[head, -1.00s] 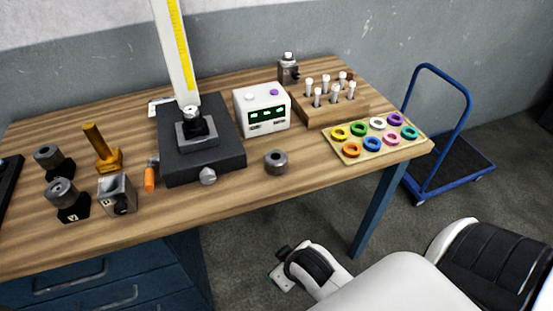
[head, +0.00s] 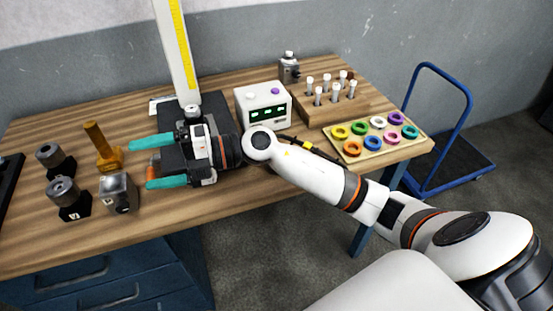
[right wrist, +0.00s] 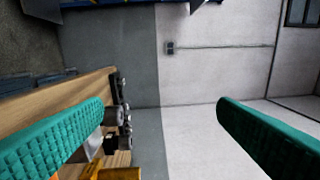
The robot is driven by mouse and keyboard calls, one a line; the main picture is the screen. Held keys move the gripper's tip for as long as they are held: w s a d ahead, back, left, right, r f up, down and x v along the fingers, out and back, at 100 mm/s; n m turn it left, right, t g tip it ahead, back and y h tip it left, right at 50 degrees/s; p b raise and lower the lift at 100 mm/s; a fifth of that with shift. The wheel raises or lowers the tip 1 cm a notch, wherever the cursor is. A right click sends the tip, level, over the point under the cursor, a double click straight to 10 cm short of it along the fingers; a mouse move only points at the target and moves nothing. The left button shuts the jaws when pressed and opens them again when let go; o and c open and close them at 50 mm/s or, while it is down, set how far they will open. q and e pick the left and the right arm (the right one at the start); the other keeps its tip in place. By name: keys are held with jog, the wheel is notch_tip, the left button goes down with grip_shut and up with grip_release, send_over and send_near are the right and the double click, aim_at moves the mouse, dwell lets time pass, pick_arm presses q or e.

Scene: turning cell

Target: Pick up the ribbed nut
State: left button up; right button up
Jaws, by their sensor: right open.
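Two grey ring-shaped parts sit on black blocks at the left of the bench: the rear ring (head: 47,153) and the front ring (head: 62,189). Another grey ring, seen earlier right of the black stand, is now hidden behind my right arm. I cannot tell which ring is the ribbed nut. My left gripper is not in view.
A brass post (head: 101,148) and a grey metal block (head: 119,193) stand close to the fingertips. The black stand (head: 209,105) with its tall column is behind the gripper. A white meter box (head: 264,104), a peg rack (head: 333,108) and a coloured-ring tray (head: 408,150) are farther right.

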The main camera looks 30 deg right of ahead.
jog(key=w+d+f+n+g+h, duration=0.2)
jog(key=d+f+n+g+h, duration=0.15)
jog(key=d+f+h, duration=0.2)
jog(key=w+d+m+g+h, duration=0.15)
jog(key=d+m+h, duration=0.25)
jog(key=d+h, duration=1.35)
jog(key=d+f+y, duration=0.1)
jog(key=d+f+y+p, duration=0.1)
jog(key=d+f+y, duration=0.3)
jog(key=shift+s+f+p, duration=0.2)
jog(key=shift+s+p, duration=0.1)
jog(key=shift+p, duration=0.05)
jog(key=shift+f, duration=0.6)
jog(key=shift+s+f+p, duration=0.1)
jog(key=shift+f+p, duration=0.25)
jog(key=f, duration=0.1)
jog(key=f+p, duration=0.1)
jog(key=f, duration=0.1)
jog(key=shift+s+a+f, duration=0.1)
jog(key=shift+s+f, duration=0.1)
jog(key=shift+f, duration=0.55)
jog(key=c, duration=1.1)
jog(key=shift+c, duration=0.2)
jog(key=shift+r, duration=0.15)
